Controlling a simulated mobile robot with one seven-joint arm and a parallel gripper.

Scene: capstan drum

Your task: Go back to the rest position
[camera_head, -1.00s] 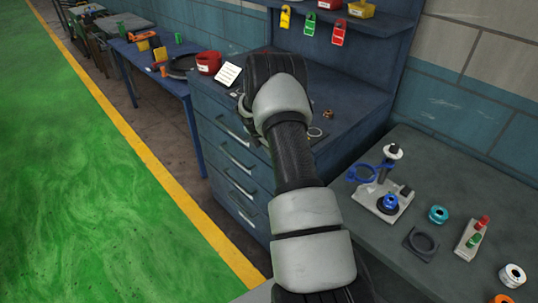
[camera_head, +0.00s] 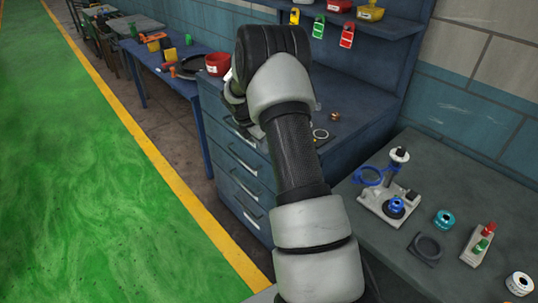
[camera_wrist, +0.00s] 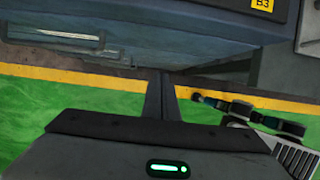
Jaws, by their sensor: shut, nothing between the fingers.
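My arm reaches up the middle of the head view, over the front of the blue drawer cabinet (camera_head: 237,165). In that view my gripper is mostly hidden behind the wrist, with only a dark part showing at its left. In the wrist view my gripper (camera_wrist: 161,76) shows as dark fingers held together above the dark gripper body with a green light. The fingers are shut with nothing between them. They point over the floor and the yellow line, clear of any object.
The grey bench (camera_head: 400,262) at right holds a pale fixture (camera_head: 376,208) with a post, a teal ring (camera_head: 445,219) and a black ring holder (camera_head: 427,248). A red bin (camera_head: 218,64) stands behind the arm. The green floor (camera_head: 90,190) at left is clear.

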